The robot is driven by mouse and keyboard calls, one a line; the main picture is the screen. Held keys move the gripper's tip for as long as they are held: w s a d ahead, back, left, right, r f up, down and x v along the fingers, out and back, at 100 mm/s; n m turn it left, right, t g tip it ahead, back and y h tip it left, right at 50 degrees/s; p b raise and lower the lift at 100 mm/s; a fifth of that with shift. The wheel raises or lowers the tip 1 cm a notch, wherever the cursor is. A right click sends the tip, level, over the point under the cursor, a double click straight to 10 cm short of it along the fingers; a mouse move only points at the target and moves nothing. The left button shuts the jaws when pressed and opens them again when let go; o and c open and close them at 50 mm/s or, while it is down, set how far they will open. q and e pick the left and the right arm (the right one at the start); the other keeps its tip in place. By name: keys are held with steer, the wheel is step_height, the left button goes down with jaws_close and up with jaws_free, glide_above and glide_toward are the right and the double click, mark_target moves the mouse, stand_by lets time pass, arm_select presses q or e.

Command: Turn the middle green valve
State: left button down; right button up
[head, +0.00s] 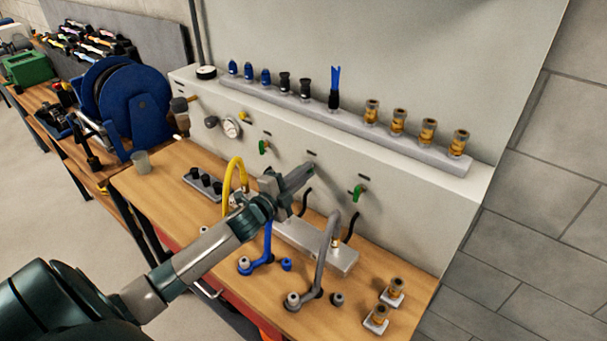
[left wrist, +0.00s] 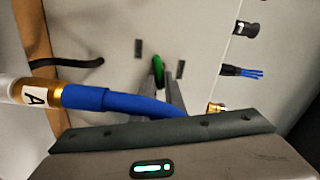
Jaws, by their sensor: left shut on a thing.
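The middle green valve (left wrist: 158,70) shows in the left wrist view as a green handle on the pale panel, between my left gripper's fingertips. In the head view my gripper hides it. My left gripper (head: 308,170) reaches the panel between two other green valves, one to its left (head: 263,147) and one to its right (head: 360,192). My left gripper (left wrist: 163,88) is shut on the middle valve's handle. My right gripper is in neither view.
A blue hose with a gold fitting (left wrist: 55,96) crosses close to the gripper in the wrist view. Yellow (head: 230,172), blue and grey hoses stand on the wooden bench (head: 190,240). A ledge (head: 350,126) above holds several brushes and fittings. A blue reel (head: 125,100) stands at left.

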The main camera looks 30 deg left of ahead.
arm_select(q)
steer(key=m, duration=0.3)
steer(key=shift+f, duration=0.25)
steer(key=shift+b, duration=0.3)
steer(key=c, duration=1.8)
jaws_free()
